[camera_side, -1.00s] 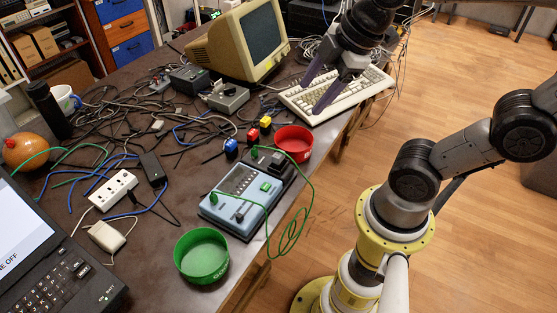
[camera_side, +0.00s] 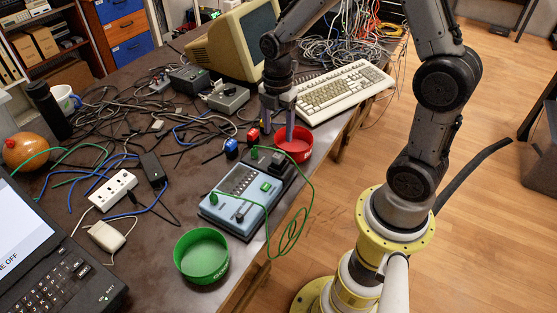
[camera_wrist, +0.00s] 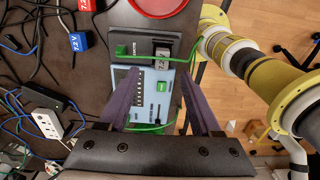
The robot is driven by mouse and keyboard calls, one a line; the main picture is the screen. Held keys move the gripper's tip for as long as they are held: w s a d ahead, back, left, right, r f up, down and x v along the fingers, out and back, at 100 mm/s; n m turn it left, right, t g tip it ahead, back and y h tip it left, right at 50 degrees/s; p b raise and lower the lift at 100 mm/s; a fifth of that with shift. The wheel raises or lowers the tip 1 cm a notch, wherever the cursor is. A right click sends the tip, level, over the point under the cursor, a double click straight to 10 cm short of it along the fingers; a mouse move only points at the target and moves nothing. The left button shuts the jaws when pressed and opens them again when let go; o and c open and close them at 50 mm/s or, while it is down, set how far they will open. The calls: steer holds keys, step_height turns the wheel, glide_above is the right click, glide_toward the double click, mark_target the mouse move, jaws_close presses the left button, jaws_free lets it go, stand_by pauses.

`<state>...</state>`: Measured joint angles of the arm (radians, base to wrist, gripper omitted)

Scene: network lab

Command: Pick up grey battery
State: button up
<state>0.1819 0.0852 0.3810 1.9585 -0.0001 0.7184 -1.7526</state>
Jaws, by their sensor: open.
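The battery tester (camera_side: 240,196) is a light blue box on the table; it also shows in the wrist view (camera_wrist: 152,108). A dark grey block with a pale label, which looks like the grey battery (camera_wrist: 162,56), sits in the black holder at its top end. In the side view this battery (camera_side: 280,160) is small and hard to tell from the holder. My gripper (camera_side: 278,132) points down near the red bowl, above the table. In the wrist view my gripper's open fingers (camera_wrist: 158,80) reach over the tester, with nothing held between them and the battery just beyond the tips.
A red bowl (camera_side: 294,144) stands behind the tester and a green bowl (camera_side: 202,257) in front. Blue (camera_side: 231,147), red (camera_side: 253,135) and yellow (camera_side: 265,122) blocks stand left of the gripper. A green cable (camera_side: 301,219) loops beside the tester. Loose cables cover the table's left.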

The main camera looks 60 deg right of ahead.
mark_target(279, 154)
step_height(279, 154, down, 4)
steer(key=shift+s+a+f, duration=0.1)
steer(key=shift+f, duration=1.2)
steer(key=shift+s+a+f, duration=0.1)
steer(key=shift+f, duration=1.2)
jaws_close()
